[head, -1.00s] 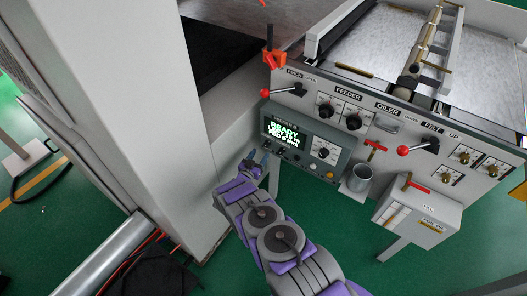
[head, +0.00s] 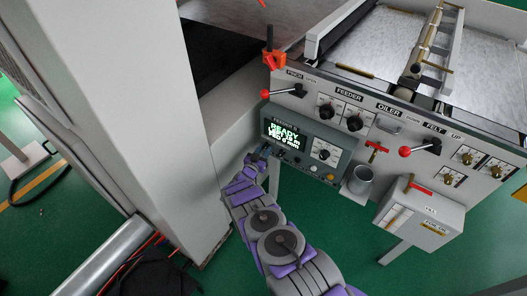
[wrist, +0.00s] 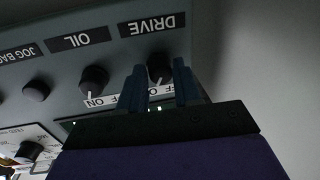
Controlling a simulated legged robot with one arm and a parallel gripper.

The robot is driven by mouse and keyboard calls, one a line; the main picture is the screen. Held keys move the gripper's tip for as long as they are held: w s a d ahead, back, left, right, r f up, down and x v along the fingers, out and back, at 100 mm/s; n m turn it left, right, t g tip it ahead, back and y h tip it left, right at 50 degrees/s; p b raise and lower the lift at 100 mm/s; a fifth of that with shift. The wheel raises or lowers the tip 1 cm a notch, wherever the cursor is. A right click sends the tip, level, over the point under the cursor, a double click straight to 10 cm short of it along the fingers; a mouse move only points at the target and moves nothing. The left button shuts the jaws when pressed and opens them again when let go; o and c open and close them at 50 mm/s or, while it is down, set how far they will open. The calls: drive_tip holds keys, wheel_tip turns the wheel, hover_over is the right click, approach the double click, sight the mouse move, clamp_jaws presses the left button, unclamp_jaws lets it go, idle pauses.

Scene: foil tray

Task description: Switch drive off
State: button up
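The DRIVE knob (wrist: 159,66) is a black rotary switch under a DRIVE label, seen upside down in the wrist view. My gripper (wrist: 158,72) has its two dark blue fingers on either side of this knob, open, with narrow gaps showing beside it. I cannot tell whether a finger touches it. The fingers partly cover its OFF/ON plate, so its setting is unclear. In the head view my gripper (head: 264,152) is at the lower left of the grey control panel (head: 335,137), hiding the knob. The panel's screen (head: 284,136) reads READY in green.
The OIL knob (wrist: 93,79) stands beside the DRIVE knob, with another black knob (wrist: 36,91) further left. A red-balled lever (head: 405,152), a metal cup (head: 360,179) and a grey box (head: 420,215) are to the right. A large grey housing (head: 125,100) stands left of my arm.

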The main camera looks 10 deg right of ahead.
drive_tip(key=c, duration=0.5)
clamp_jaws()
drive_tip(key=shift+n, duration=0.3)
drive_tip(key=n, duration=0.5)
drive_tip(key=shift+a+r+g, duration=0.15)
drive_tip(key=shift+g, duration=0.25)
drive_tip(key=n+g, duration=0.1)
drive_tip(key=n, duration=0.4)
unclamp_jaws()
drive_tip(key=shift+n, duration=0.4)
drive_tip(key=shift+a, duration=0.1)
clamp_jaws()
drive_tip(key=o, duration=0.8)
unclamp_jaws()
drive_tip(key=shift+w, duration=0.15)
drive_tip(key=shift+o, duration=1.1)
